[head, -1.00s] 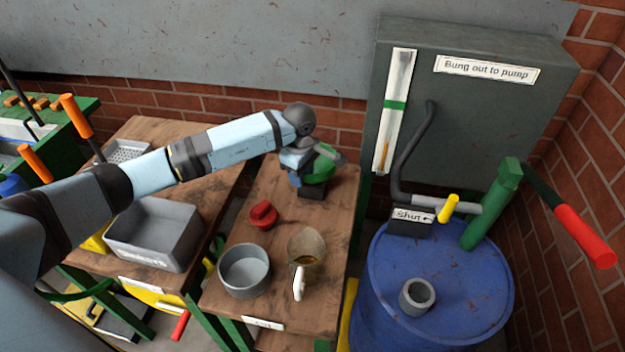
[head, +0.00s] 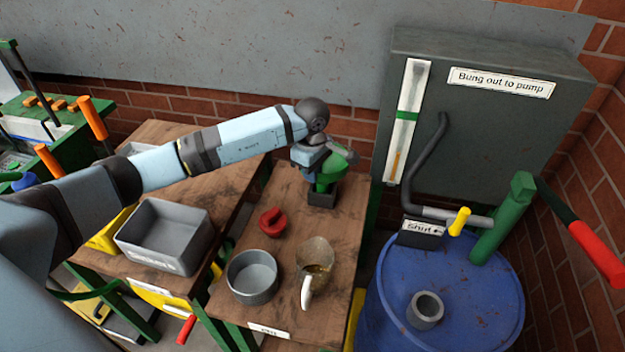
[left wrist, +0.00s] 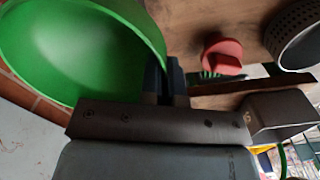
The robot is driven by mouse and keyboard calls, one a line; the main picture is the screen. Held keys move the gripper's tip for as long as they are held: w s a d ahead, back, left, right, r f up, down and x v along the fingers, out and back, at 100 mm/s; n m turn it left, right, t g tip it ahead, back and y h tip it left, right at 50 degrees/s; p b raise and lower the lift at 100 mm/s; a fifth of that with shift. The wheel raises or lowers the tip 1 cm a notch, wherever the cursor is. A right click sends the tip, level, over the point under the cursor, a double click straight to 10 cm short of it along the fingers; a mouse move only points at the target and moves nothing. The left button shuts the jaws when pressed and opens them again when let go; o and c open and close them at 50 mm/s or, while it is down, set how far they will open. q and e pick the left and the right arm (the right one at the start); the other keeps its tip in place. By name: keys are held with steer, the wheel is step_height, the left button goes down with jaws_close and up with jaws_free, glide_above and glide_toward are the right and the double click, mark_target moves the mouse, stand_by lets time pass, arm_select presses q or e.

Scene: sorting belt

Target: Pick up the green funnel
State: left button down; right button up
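The green funnel (head: 329,166) is at the back of the right-hand wooden bench, over a small dark square holder (head: 322,197). Its narrow end shows just above the holder; whether the tip is still inside I cannot tell. My left gripper (head: 316,160) is at the funnel's rim. In the left wrist view the funnel's wide bowl (left wrist: 75,45) fills the upper left, and the left fingers (left wrist: 167,82) are nearly together at its edge, closed on the rim. My right gripper is not in view.
On the bench stand a red stopper (head: 272,222), a grey round pan (head: 252,277) and a jug (head: 316,257). A grey bin (head: 165,237) is left. A blue drum (head: 450,300) with a green pump (head: 505,220) is right. A dark cabinet (head: 480,130) stands behind.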

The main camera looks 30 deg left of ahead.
arm_select(q)
step_height(320, 180, up, 17)
stand_by(0.4)
steer(key=shift+d+f, duration=0.1)
steer(key=shift+f, duration=0.05)
stand_by(1.0)
